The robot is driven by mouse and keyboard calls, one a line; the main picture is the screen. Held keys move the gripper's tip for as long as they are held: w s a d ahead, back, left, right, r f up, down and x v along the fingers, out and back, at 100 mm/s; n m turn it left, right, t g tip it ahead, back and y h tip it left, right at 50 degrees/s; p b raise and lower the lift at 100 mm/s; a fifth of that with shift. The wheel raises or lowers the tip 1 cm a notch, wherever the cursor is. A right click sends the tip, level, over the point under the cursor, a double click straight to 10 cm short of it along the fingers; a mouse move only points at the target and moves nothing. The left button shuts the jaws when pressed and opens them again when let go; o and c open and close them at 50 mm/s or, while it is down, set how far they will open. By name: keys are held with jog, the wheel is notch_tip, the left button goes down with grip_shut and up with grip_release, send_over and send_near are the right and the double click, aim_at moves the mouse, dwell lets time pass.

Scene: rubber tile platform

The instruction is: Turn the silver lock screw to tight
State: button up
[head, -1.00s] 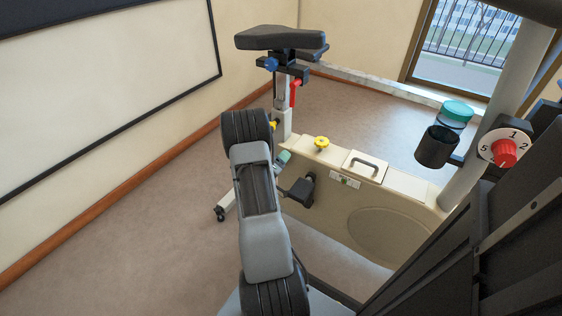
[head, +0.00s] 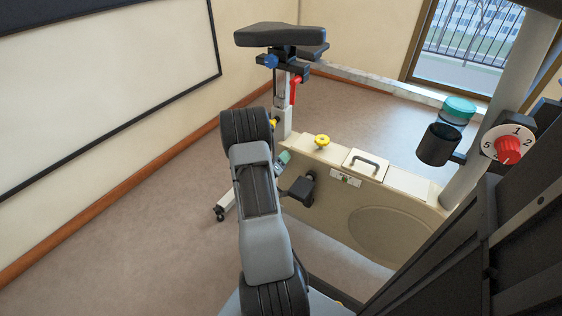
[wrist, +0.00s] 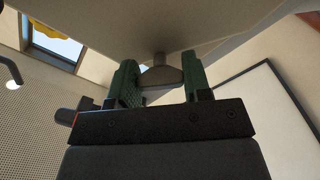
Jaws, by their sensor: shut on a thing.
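In the wrist view a dull grey knob (wrist: 161,77) on a short stem hangs from the underside of a pale surface (wrist: 160,22). It looks like the lock screw, though it appears dark grey in the shade. My gripper (wrist: 161,84) has green ridged fingers, one on each side of the knob, and is shut on it. The knob's lower part is partly hidden by the dark gripper body. In the head view my arm covers the middle, and I cannot make out the screw or the fingertips there.
The head view shows an exercise bike with a dark seat (head: 280,34), a yellow knob (head: 322,141), a cream body (head: 400,232), a black cup holder (head: 438,145) and a red dial (head: 508,151). A framed board (head: 90,90) hangs left. Floor at left is clear.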

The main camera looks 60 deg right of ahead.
jog(key=m+b, duration=0.3)
jog(key=m, duration=0.2)
jog(key=shift+f+m, duration=0.15)
jog(key=shift+m, duration=0.15)
jog(key=shift+m+b, duration=1.45)
jog(key=shift+m, duration=0.65)
jog(key=o, duration=0.9)
jog(key=shift+a, duration=0.1)
jog(key=a+p, duration=0.3)
jog(key=a, duration=1)
jog(key=shift+a, duration=0.35)
